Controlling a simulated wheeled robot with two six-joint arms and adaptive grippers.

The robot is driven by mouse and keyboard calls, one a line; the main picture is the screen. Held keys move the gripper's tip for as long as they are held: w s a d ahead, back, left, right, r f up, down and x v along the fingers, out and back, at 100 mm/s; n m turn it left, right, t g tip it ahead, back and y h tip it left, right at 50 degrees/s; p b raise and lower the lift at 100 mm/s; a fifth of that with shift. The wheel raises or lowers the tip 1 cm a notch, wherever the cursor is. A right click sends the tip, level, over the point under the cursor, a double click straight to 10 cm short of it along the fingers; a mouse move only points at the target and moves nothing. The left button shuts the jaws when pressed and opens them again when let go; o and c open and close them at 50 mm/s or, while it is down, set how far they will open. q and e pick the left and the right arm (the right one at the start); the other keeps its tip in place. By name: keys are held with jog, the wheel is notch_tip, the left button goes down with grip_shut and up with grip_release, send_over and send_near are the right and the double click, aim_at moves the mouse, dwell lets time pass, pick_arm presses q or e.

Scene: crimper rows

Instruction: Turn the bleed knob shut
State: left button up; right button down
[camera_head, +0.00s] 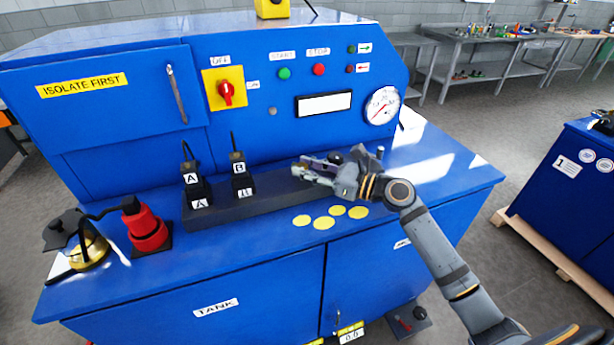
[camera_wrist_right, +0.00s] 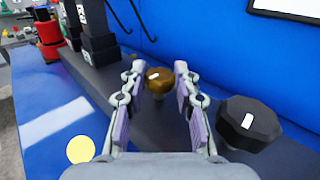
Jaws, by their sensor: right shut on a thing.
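In the right wrist view a brass-coloured knob (camera_wrist_right: 158,82) with a white mark sits on the dark rail (camera_wrist_right: 125,88). My right gripper (camera_wrist_right: 157,74) has one finger on each side of this knob and is shut on it. A larger black knob (camera_wrist_right: 248,124), also with a white mark, stands at the right on the same rail, apart from the fingers. No label naming either knob is readable. In the head view my right gripper (camera_head: 308,172) reaches over the rail from the right and partly hides the knobs. My left gripper is not in view.
Plugs A (camera_head: 192,180) and B (camera_head: 240,175) with cables stand on the rail to the left. Yellow discs (camera_head: 323,223) lie in front. A red cylinder (camera_head: 146,232) and brass fitting (camera_head: 90,248) are at far left. The panel has a gauge (camera_head: 382,105) and red switch (camera_head: 226,93).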

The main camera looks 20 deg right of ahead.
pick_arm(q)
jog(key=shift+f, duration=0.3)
pick_arm(e)
jog(key=shift+g, duration=0.3)
jog(key=c, duration=1)
grip_release()
jog(key=shift+a, duration=0.1)
